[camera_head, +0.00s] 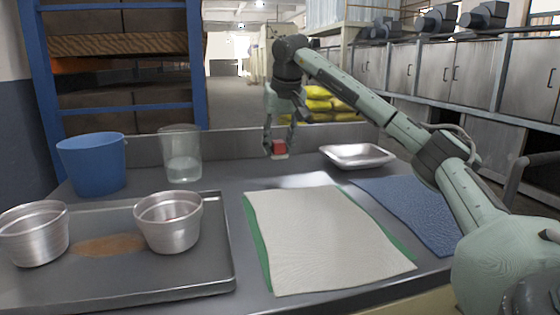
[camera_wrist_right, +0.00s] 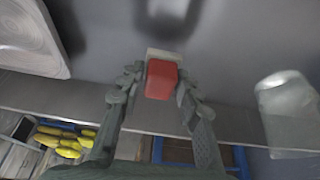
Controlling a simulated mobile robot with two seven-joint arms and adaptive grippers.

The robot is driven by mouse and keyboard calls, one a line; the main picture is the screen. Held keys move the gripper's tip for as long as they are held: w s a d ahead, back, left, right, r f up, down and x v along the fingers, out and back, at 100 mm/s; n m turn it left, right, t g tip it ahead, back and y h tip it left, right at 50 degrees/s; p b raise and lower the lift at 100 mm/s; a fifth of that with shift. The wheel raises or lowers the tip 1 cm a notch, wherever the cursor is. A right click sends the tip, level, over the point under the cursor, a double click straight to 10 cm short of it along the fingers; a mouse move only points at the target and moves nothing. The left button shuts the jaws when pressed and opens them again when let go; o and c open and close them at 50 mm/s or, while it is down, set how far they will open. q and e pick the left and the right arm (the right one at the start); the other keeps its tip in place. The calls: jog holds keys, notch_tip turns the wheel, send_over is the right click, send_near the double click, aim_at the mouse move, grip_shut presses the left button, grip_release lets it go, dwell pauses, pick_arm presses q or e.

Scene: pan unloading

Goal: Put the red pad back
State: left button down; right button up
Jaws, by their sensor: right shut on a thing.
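The red pad (camera_head: 279,147) is a small red block with a pale piece at its lower side. My right gripper (camera_head: 279,140) is shut on it near the back of the table, between the glass and the metal tray. In the right wrist view the red pad (camera_wrist_right: 161,80) sits between the two fingers of the right gripper (camera_wrist_right: 155,85), with the pale piece beyond it. I cannot tell whether the pad touches the table. My left gripper is not in view.
A blue bucket (camera_head: 92,164) and a glass (camera_head: 181,154) stand back left. Two metal cups (camera_head: 168,221) are on a large tray (camera_head: 130,290). A white cloth (camera_head: 315,240) over green, a blue mat (camera_head: 415,205) and a shallow metal tray (camera_head: 357,155) lie to the right.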

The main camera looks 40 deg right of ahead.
aim_at(281, 154)
jog(key=shift+d+f, duration=0.2)
notch_tip(281, 154, down, 3)
jog(key=shift+f, duration=0.45)
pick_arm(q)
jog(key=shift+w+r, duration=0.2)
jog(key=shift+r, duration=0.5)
pick_arm(e)
jog(key=shift+f, duration=0.1)
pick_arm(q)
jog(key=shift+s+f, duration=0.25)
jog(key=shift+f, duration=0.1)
pick_arm(e)
jog(key=o, duration=1.2)
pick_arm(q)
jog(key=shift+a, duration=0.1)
